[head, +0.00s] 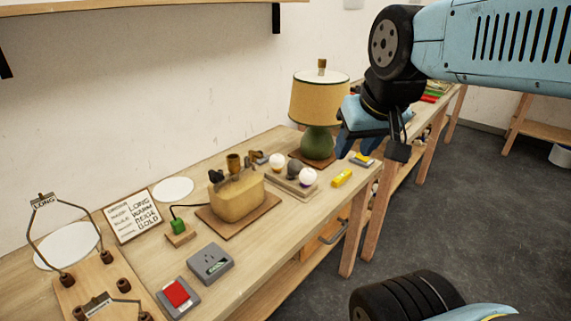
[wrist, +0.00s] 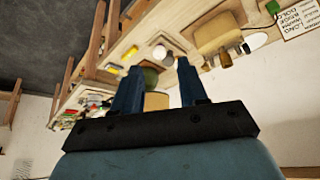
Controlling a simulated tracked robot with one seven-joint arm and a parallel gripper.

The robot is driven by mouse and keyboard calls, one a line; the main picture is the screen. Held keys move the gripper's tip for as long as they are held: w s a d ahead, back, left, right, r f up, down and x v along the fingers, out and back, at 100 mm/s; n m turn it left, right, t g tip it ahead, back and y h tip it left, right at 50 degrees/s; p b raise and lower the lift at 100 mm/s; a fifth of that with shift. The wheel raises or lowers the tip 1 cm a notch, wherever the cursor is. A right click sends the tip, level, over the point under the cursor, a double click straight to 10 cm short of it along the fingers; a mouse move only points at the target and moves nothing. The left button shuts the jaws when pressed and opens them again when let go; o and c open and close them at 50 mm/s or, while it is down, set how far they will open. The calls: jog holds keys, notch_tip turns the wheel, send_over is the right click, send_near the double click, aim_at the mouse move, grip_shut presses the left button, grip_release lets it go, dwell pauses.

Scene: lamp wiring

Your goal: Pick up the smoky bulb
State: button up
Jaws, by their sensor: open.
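The smoky bulb (head: 294,169) is dark grey and sits on a small tray (head: 291,184) on the workbench, between two pale bulbs. One pale bulb (head: 277,161) is on its left; the other (head: 307,177), with a purple base, is on its right. My gripper (wrist: 157,68) is open and empty. In the head view it hangs above and to the right of the tray, by the green lamp, clear of the bulbs. In the wrist view a pale bulb (wrist: 159,52) shows beyond the fingertips; the smoky bulb is hard to make out there.
A green lamp (head: 317,142) with a tan shade stands behind the bulbs. A yellow block (head: 341,178) lies right of the tray. A tan lamp base (head: 236,197) on a board stands left. The bench's front edge is close to the tray.

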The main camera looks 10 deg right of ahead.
jog(key=shift+o, duration=0.4)
jog(key=shift+w+d, duration=0.1)
jog(key=shift+d, duration=0.05)
jog(key=shift+o, duration=0.9)
jog(key=shift+f, duration=0.1)
jog(key=shift+o, duration=0.7)
jog(key=shift+w+a+f+m, duration=0.2)
jog(key=shift+a+f+m, duration=0.05)
jog(key=shift+f+m, duration=0.05)
jog(key=o, duration=0.5)
jog(key=w+a+f+m+g+y, duration=0.1)
jog(key=w+a+f+m+y, duration=0.1)
jog(key=w+a+f+m+g+y, duration=0.2)
jog(key=w+f+m+y, duration=0.1)
jog(key=shift+a+f+m, duration=0.2)
jog(key=shift+f+m, duration=0.1)
jog(key=m+t+y, duration=0.2)
jog(key=m+t, duration=0.7)
jog(key=m, duration=1.4)
send_near(301, 166)
jog(key=x, duration=0.5)
jog(key=shift+w+a+f, duration=0.1)
jog(key=shift+w+f, duration=0.1)
jog(key=shift+w, duration=0.05)
jog(key=shift+x, duration=2.65)
